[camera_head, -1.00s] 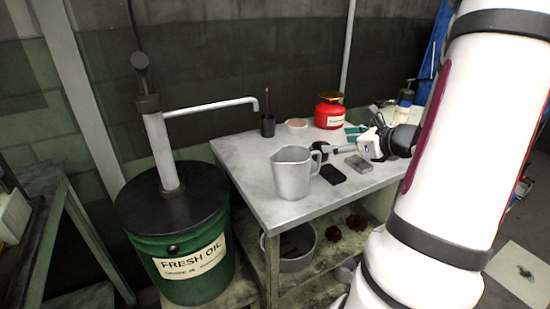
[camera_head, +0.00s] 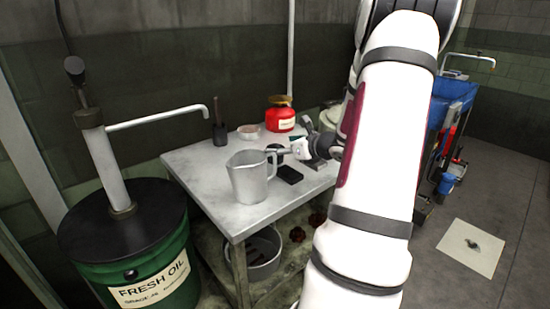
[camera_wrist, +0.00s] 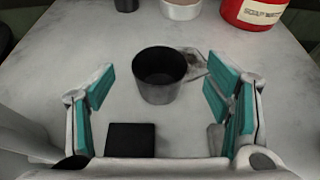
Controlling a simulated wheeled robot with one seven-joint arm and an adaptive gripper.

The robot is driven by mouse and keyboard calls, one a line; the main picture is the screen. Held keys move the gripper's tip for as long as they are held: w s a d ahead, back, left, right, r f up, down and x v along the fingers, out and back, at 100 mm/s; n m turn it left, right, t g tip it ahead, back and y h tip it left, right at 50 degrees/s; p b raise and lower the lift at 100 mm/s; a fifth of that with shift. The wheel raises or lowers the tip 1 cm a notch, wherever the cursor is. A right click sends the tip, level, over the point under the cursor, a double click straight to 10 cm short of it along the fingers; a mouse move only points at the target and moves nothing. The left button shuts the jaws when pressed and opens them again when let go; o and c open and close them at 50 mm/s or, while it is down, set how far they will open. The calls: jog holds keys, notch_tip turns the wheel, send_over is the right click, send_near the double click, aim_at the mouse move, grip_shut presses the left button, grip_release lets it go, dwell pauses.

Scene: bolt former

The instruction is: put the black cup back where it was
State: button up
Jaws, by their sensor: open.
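The black cup (camera_wrist: 160,78) stands upright on the grey metal table (camera_wrist: 60,70), open end up. It lies in the gap between the two teal-padded fingers of my gripper (camera_wrist: 160,88), with clear space on both sides. My gripper is open and holds nothing. In the head view my gripper (camera_head: 290,152) is above the table, just right of the metal jug, low over the tabletop; the cup is mostly hidden there behind the jug's handle and the gripper.
The metal jug (camera_head: 250,180) stands close left of my gripper. A black block (camera_wrist: 130,140) lies in front of the cup. A white bowl (camera_wrist: 181,9) and a red canister (camera_wrist: 255,12) stand behind. A green oil drum (camera_head: 130,265) is left of the table.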

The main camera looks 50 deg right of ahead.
jog(key=x, duration=0.2)
jog(key=b+x, duration=0.1)
jog(key=x, duration=0.1)
jog(key=shift+s+a+f, duration=0.1)
jog(key=shift+s+f, duration=0.05)
jog(key=shift+f, duration=0.1)
jog(key=shift+w+f, duration=0.1)
jog(key=shift+w, duration=0.3)
jog(key=shift+c, duration=0.4)
jog(key=c, duration=1.3)
